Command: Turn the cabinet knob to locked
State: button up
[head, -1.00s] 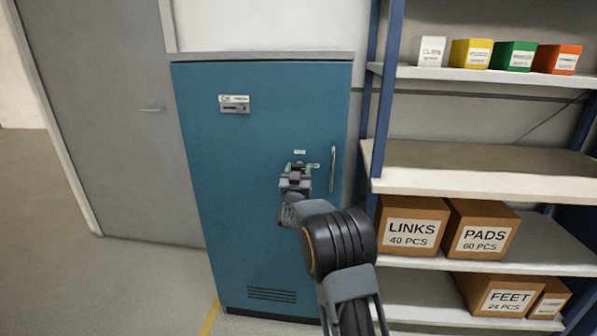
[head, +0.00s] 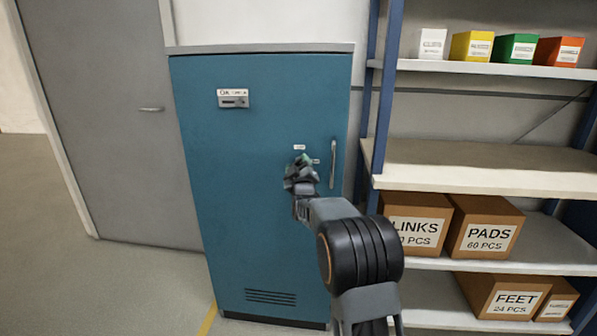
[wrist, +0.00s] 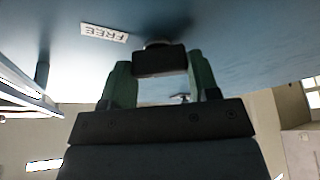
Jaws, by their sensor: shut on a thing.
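The blue cabinet (head: 245,200) stands upright with its door closed. My gripper (head: 302,166) is at the door, left of the handle, and hides the knob in the head view. In the wrist view my gripper (wrist: 160,72) has its green fingers on either side of the black knob (wrist: 158,60), shut on it. A small white label (wrist: 104,33) reading FREE, upside down, lies on the door beside the knob. In the head view one small label (head: 299,147) is above my gripper and another (head: 316,162) is to its right; their text is too small to read.
A vertical metal handle (head: 333,164) is close to the right of my gripper. A shelf rack (head: 470,180) with boxes stands right of the cabinet. A grey door (head: 110,120) is at the left, with open floor in front of it.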

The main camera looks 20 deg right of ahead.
jog(key=n+y+b, duration=0.1)
jog(key=n, duration=0.2)
jog(key=n+g+y, duration=0.1)
jog(key=n, duration=0.2)
jog(key=shift+n+y+b, duration=0.3)
jog(key=shift+b, duration=0.1)
jog(key=shift+r+n+g+y, duration=0.15)
jog(key=shift+n+g, duration=0.3)
jog(key=shift+n, duration=0.7)
jog(key=shift+f+n+g+y, duration=0.1)
jog(key=shift+n+g+y, duration=0.25)
jog(key=shift+n, duration=0.8)
jog(key=o, duration=0.9)
jog(key=shift+s, duration=0.1)
jog(key=s, duration=0.4)
jog(key=s+a, duration=0.1)
jog(key=s, duration=0.8)
jog(key=shift+s+a+r+b, duration=0.1)
jog(key=shift+s+a+b, duration=0.2)
jog(key=shift+b, duration=0.05)
